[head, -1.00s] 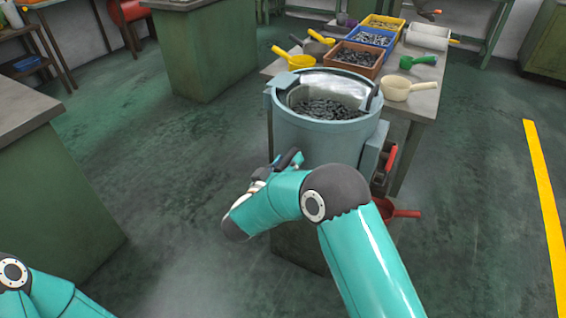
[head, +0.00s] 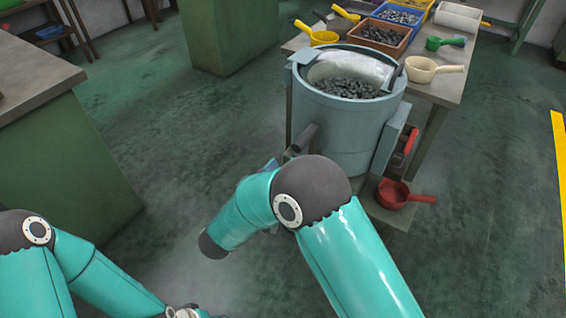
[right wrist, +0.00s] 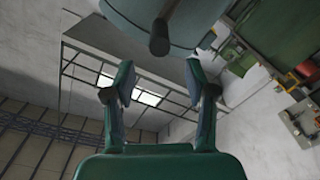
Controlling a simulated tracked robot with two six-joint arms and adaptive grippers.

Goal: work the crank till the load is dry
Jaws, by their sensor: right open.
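A light blue drum (head: 343,125) stands in the head view, with dark small parts (head: 350,88) inside under a raised pale lid or lining (head: 350,66). A dark cylindrical crank handle (head: 301,138) sticks out on its near left side. In the right wrist view the handle end (right wrist: 159,40) shows above and ahead of my open right gripper (right wrist: 159,83), with nothing between the fingers. The drum's curved underside also shows there. In the head view the right gripper is mostly hidden behind its own arm.
A red scoop (head: 402,194) lies on a low shelf right of the drum, below a box with a red handle (head: 411,141). Behind is a table (head: 446,87) with bins and scoops. A green-sided bench (head: 62,170) stands at left; the floor between is clear.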

